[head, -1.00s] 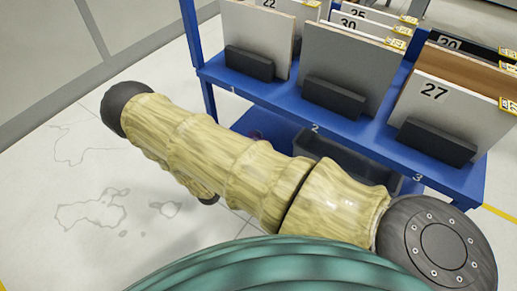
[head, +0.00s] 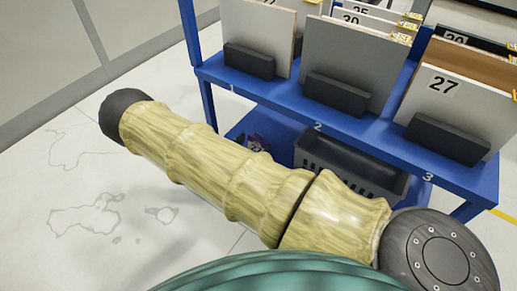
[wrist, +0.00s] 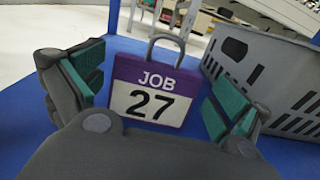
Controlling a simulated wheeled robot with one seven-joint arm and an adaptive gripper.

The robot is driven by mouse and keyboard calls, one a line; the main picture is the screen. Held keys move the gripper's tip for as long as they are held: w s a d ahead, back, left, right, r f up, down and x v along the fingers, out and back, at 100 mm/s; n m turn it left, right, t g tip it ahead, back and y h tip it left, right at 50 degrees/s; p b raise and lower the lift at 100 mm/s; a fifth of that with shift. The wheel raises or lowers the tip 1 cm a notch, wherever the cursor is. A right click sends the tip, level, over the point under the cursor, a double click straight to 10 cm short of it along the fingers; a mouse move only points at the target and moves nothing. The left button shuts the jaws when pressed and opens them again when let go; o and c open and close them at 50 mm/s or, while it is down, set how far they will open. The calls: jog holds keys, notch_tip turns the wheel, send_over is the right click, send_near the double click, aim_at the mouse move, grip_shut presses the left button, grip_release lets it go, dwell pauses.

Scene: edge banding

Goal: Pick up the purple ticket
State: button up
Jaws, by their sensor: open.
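The purple ticket (wrist: 153,87) stands upright in the wrist view, with "JOB" on a purple band, a white panel with "27" and a grey loop handle on top. It stands on the blue lower shelf of the rack. My gripper (wrist: 158,100) is open, with one green-padded finger to the left of the ticket and one to the right. The ticket appears between or just beyond the fingers; the exact depth is hard to tell. In the head view a small purple patch (head: 258,142) shows on the lower shelf, partly behind my arm.
A grey slotted crate (wrist: 265,75) stands right of the ticket, close to my right finger; the head view shows it too (head: 350,168). The blue upper shelf (head: 300,104) with upright numbered boards is above. A blue post (wrist: 114,16) rises at the back left.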

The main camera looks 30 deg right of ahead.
jog(key=shift+b+x, duration=0.5)
jog(key=shift+x, duration=0.8)
jog(key=shift+w, duration=0.1)
jog(key=c, duration=0.5)
jog(key=shift+c, duration=0.2)
jog(key=shift+r, duration=0.1)
jog(key=shift+r+p, duration=0.25)
jog(key=shift+p, duration=0.1)
notch_tip(320, 180, up, 3)
jog(key=shift+r+p, duration=0.1)
jog(key=shift+p, duration=1.05)
jog(key=s+a+p, duration=0.1)
jog(key=s+p, duration=0.2)
jog(key=s, duration=0.5)
jog(key=s+a+r+p, duration=0.1)
jog(key=s+p, duration=0.2)
jog(key=s, duration=0.4)
jog(key=shift+s+a, duration=0.4)
